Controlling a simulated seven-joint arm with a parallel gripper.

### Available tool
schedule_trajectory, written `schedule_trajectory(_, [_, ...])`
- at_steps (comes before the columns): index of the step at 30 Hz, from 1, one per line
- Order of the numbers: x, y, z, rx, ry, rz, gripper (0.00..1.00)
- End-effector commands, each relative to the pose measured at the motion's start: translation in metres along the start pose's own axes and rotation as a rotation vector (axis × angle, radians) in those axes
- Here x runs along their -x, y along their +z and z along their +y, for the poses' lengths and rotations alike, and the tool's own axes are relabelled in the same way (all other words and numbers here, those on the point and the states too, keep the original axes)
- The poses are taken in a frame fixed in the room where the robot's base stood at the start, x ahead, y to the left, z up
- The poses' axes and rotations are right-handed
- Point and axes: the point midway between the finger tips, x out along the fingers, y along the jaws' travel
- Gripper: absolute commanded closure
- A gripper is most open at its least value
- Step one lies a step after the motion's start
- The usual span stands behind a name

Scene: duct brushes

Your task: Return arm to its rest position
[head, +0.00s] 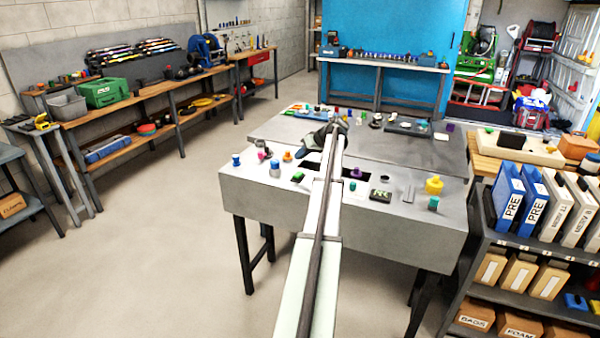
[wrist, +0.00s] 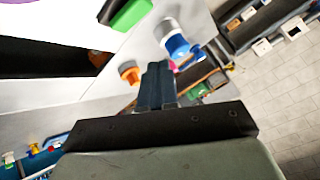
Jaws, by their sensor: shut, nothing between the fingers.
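My gripper (wrist: 157,72) shows in the wrist view with its fingers together and nothing between them. In the head view my arm stretches out over the grey worktable (head: 390,232), and its far end covers the middle of the table; the fingertips are hard to make out there. In the wrist view a blue-and-white cylinder (wrist: 177,45), an orange piece (wrist: 130,73) and a green block (wrist: 130,14) lie beyond the fingers, apart from them as far as I can see.
Small coloured parts stand around the arm on the table, among them a yellow piece (head: 434,185), a green-topped piece (head: 433,203) and a blue-topped cylinder (head: 275,169). A shelf with binders (head: 508,195) stands close at the right. The floor (head: 190,250) at the left is clear.

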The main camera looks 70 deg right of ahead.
Motion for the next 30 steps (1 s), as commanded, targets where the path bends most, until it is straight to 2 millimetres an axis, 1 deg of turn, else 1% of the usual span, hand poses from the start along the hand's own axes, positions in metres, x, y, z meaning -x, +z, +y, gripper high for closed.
schedule_trajectory(5, [0.006,-0.004,-0.004,0.000,0.001,0.000,1.00])
schedule_trajectory(20, [0.005,-0.004,-0.004,0.000,0.000,0.000,1.00])
schedule_trajectory(22, [0.002,-0.003,-0.007,0.001,-0.001,-0.004,1.00])
schedule_trajectory(23, [-0.002,-0.002,-0.011,0.001,-0.002,-0.007,1.00])
schedule_trajectory(26, [-0.024,0.004,-0.030,0.003,-0.010,-0.031,1.00])
schedule_trajectory(29, [-0.061,0.015,-0.062,0.007,-0.019,-0.073,1.00])
schedule_trajectory(30, [-0.078,0.021,-0.079,0.009,-0.024,-0.092,1.00])
